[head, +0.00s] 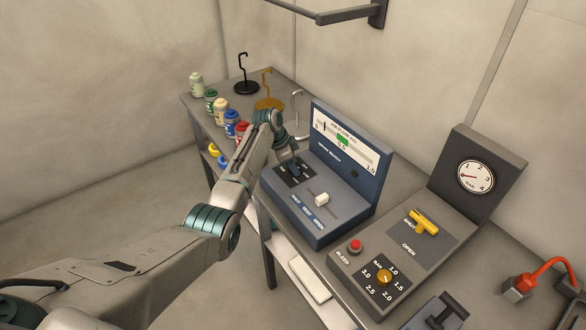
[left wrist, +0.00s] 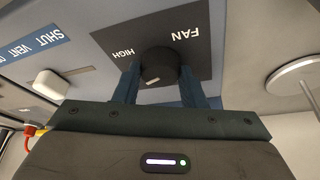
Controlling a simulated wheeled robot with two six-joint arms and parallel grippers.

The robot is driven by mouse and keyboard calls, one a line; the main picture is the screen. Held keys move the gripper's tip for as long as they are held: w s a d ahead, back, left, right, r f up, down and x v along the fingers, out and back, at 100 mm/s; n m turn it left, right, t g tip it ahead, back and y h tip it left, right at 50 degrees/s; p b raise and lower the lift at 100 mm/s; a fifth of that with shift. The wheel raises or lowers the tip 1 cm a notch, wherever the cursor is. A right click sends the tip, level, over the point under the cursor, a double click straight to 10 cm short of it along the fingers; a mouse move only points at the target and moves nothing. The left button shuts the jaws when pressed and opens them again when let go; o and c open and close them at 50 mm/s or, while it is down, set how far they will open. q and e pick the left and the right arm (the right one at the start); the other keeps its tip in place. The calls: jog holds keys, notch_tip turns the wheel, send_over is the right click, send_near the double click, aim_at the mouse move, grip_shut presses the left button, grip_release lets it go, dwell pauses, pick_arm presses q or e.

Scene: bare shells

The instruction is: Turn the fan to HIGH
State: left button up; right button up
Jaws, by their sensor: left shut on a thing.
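The fan knob (left wrist: 158,66) is round and black, on a dark plate marked FAN and HIGH in the left wrist view. My left gripper (left wrist: 158,84) has a finger on each side of the knob and is shut on it. The knob's pale mark faces the lower edge of that view, while the word HIGH (left wrist: 124,53) is to the knob's left. In the head view my left gripper (head: 291,168) reaches down onto the blue console (head: 335,185) and hides the knob. The air flow gauge (head: 345,139) stands upright behind it. My right gripper is not in view.
A white slider (head: 321,199) sits right of the knob plate. A grey panel has a yellow handle (head: 424,221), red button (head: 354,247) and BAR dial (head: 384,277). Several jars (head: 222,110) and hook stands (head: 246,86) are on the bench behind my left arm.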

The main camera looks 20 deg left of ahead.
pick_arm(q)
jog(key=m+g+b, duration=0.1)
jog(key=m+b, duration=0.1)
jog(key=b, duration=0.1)
jog(key=m+g+b, duration=0.1)
jog(key=m+b, duration=0.1)
jog(key=m, duration=0.1)
jog(key=m+g+b, duration=0.1)
jog(key=m+b, duration=0.2)
jog(key=shift+w+f+h+b, duration=0.25)
jog(key=shift+h+b, duration=0.05)
jog(key=shift+b, duration=0.05)
jog(key=shift+r+m+g+b, duration=0.25)
jog(key=shift+m+g+b, duration=0.25)
jog(key=shift+m+b, duration=0.9)
jog(key=o, duration=1)
jog(key=b+v, duration=0.4)
jog(key=v, duration=0.7)
jog(key=shift+d, duration=0.2)
